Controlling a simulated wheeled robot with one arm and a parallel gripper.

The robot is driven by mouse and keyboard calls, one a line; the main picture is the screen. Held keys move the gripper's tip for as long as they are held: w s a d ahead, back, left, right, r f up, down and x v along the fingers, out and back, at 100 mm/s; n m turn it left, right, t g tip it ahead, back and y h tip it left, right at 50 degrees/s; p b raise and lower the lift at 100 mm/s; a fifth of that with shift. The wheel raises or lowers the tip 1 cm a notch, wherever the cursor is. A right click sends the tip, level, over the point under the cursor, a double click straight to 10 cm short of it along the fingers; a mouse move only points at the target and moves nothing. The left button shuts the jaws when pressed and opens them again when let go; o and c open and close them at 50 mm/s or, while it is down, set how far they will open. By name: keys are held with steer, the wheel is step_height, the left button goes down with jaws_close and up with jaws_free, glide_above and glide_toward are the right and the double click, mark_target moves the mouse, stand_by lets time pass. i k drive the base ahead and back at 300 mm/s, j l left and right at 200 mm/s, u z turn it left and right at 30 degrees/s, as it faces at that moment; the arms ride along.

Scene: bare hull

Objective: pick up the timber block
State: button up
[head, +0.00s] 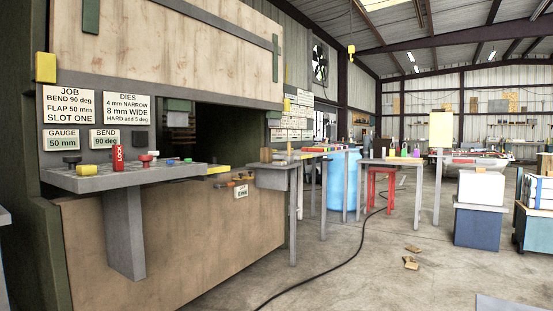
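Two small tan, wood-coloured pieces lie on the concrete floor right of centre in the head view. The nearer piece (411,263) looks blocky and uneven, and the farther piece (413,248) looks flatter. A small brown upright block (265,155) stands on the grey bench beside the large machine. I cannot tell for sure which of these is the timber block. My gripper is not in view.
A large machine with a grey shelf (90,182) fills the left. A black cable (330,268) snakes across the floor. Tables, a red stool (381,185), a blue barrel (343,180) and a blue cabinet (478,228) stand farther back. The floor around the tan pieces is clear.

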mark_target(266, 154)
steer(key=i+l+u, duration=0.1)
steer(key=i+u, duration=0.25)
steer(key=i+l+u, duration=0.2)
steer(key=i+u, duration=0.15)
steer(key=i, duration=0.15)
steer(key=i+l+u, duration=0.3)
steer(key=i, duration=0.15)
steer(key=i+l, duration=0.2)
steer(key=i, duration=0.25)
steer(key=i+l, duration=0.2)
steer(key=i, duration=0.3)
steer(key=i+l+z, duration=0.1)
steer(key=i, duration=0.35)
steer(key=i+l, duration=0.25)
steer(key=i, duration=0.2)
